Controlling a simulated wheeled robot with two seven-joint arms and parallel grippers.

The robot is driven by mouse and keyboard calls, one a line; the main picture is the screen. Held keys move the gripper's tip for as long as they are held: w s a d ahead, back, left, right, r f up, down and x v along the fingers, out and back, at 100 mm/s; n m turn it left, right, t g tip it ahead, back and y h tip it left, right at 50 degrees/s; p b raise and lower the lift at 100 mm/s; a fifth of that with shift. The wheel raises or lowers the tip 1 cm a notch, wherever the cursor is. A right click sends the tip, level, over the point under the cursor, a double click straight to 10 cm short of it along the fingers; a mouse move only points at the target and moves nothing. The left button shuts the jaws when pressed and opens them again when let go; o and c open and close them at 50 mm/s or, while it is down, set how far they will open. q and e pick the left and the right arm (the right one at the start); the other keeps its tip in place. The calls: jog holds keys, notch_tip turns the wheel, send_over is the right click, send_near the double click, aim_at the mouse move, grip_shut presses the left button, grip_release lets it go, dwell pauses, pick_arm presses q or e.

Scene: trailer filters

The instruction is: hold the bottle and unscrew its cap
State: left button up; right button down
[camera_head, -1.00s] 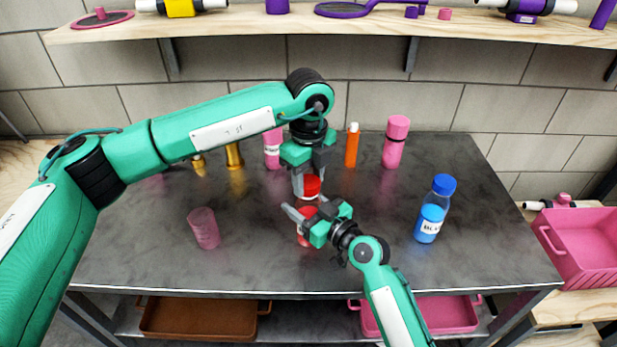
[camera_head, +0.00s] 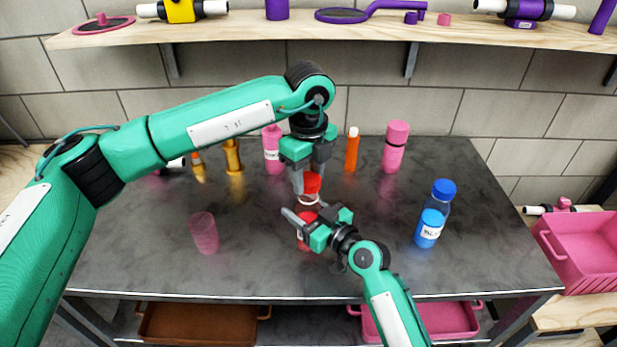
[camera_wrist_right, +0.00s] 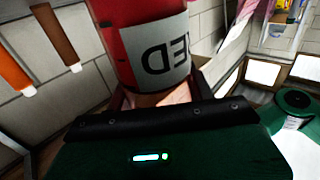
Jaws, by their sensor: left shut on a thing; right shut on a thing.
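A red bottle (camera_head: 302,230) with a white label stands upright near the middle of the dark table. My right gripper (camera_head: 309,216) is shut on its body from the front right. The bottle also fills the top of the right wrist view (camera_wrist_right: 120,45), its label upside down there and partly cut off. A red cap (camera_head: 312,183) is above the bottle. My left gripper (camera_head: 305,182) points straight down and is shut on the cap. A pale band shows just under the cap. I cannot tell whether the cap still touches the bottle's neck.
A blue bottle (camera_head: 432,218) stands to the right and a pink cup (camera_head: 204,233) to the left. Pink bottles (camera_head: 395,148), an orange tube (camera_head: 352,150) and brass pieces (camera_head: 233,157) stand at the back. A shelf (camera_head: 330,30) runs above. The table's front is clear.

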aim_at(309, 178)
pick_arm(q)
jog(key=shift+r, duration=0.15)
jog(key=shift+r, duration=1.9)
pick_arm(e)
jog(key=shift+c, duration=2.3)
grip_release()
